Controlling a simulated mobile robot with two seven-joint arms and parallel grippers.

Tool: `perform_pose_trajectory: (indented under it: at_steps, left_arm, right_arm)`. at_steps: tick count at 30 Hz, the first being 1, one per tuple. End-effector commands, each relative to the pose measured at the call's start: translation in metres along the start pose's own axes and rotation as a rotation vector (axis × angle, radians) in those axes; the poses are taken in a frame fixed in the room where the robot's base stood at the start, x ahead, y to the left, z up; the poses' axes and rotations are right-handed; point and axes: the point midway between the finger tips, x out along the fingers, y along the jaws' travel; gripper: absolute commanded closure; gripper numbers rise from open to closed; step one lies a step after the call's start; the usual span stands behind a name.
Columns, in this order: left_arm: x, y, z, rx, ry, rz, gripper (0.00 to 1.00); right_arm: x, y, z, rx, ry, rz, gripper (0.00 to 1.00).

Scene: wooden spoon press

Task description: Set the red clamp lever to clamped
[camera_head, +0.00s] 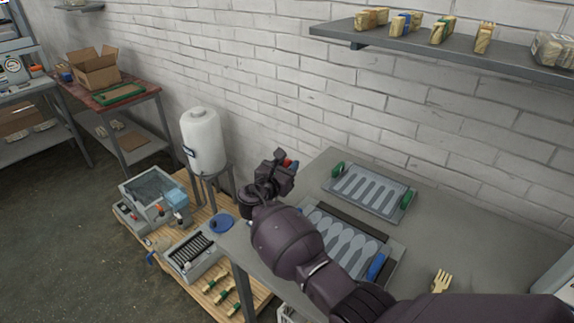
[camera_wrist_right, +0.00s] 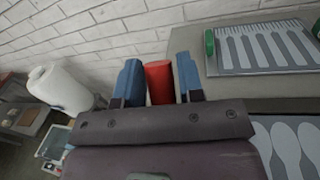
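The red clamp lever shows as a red upright cylinder (camera_wrist_right: 159,83) in the right wrist view, and as a small red spot (camera_head: 288,162) in the head view. My right gripper (camera_wrist_right: 159,80) has its two blue fingers on either side of this red grip, very close to it. I cannot tell whether both fingers press on it. In the head view my right gripper (camera_head: 290,163) is at the left back end of the grey table. The lever's base and pivot are hidden by my dark wrist and hand. My left gripper is not in view.
A white tank (camera_head: 204,140) stands left. A shelf (camera_head: 440,50) hangs on the brick wall.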

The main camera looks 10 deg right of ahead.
Motion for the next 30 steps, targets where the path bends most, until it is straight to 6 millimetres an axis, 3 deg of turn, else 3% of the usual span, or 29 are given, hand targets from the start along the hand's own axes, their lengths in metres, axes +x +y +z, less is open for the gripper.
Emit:
perform_pose_trajectory:
  at_steps: [1, 6, 7, 20, 30]
  left_arm:
    - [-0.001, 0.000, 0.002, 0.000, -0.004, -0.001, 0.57]
    - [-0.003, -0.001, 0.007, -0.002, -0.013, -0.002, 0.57]
    - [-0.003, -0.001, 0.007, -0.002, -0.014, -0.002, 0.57]
    - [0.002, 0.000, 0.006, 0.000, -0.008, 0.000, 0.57]
    - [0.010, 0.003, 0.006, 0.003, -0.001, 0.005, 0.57]
  right_arm:
    - [0.000, 0.000, 0.000, 0.000, 0.000, 0.000, 0.73]
    - [0.000, 0.000, 0.000, 0.000, 0.000, 0.000, 0.99]
    - [0.000, 0.000, 0.000, 0.000, 0.000, 0.000, 1.00]
    - [-0.007, 0.001, 0.002, -0.013, -0.064, 0.007, 1.00]
    - [-0.035, 0.007, 0.010, -0.054, -0.295, 0.031, 1.00]
